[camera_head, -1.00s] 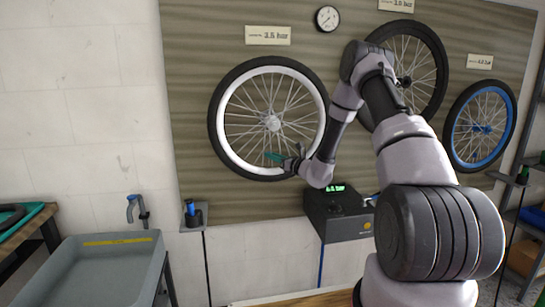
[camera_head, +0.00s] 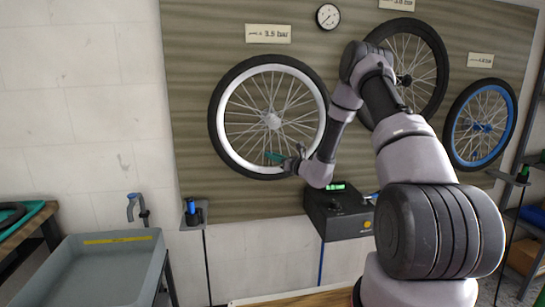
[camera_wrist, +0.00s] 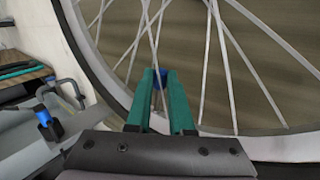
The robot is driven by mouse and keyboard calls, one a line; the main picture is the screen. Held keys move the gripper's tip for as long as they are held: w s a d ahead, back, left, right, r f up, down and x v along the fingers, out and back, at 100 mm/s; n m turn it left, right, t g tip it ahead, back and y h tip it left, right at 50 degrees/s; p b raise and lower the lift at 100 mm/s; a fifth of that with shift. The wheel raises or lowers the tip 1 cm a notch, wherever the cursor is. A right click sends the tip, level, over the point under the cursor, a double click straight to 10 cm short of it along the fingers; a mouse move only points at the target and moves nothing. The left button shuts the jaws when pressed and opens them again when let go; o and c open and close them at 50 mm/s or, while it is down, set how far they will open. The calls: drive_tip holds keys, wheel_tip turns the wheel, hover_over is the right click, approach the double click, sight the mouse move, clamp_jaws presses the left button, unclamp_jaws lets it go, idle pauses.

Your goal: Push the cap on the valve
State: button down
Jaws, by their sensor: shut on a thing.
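My gripper (camera_head: 277,157) is at the lower right inside of the white-rimmed wheel (camera_head: 222,118), in front of its spokes. The wheel's white rim (camera_wrist: 98,65) curves past the fingers in that view. I cannot make out the valve; the fingers, cap and gripper body may hide it. In the head view the cap is too small to see.
A black-rimmed wheel (camera_head: 437,62) and a blue-rimmed wheel (camera_head: 462,150) hang to the right. A black pump box (camera_head: 345,222) with a green display is below. A holder with a blue top (camera_head: 190,208) and a grey basin (camera_head: 85,268) stand at left.

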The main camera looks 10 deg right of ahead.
drive_tip(key=shift+f, duration=0.3)
idle(0.5)
drive_tip(key=shift+c, duration=2)
unclamp_jaws()
drive_tip(key=v, duration=0.9)
drive_tip(key=shift+s+d, duration=0.25)
drive_tip(key=shift+s, duration=0.15)
drive_tip(key=shift+r, duration=0.1)
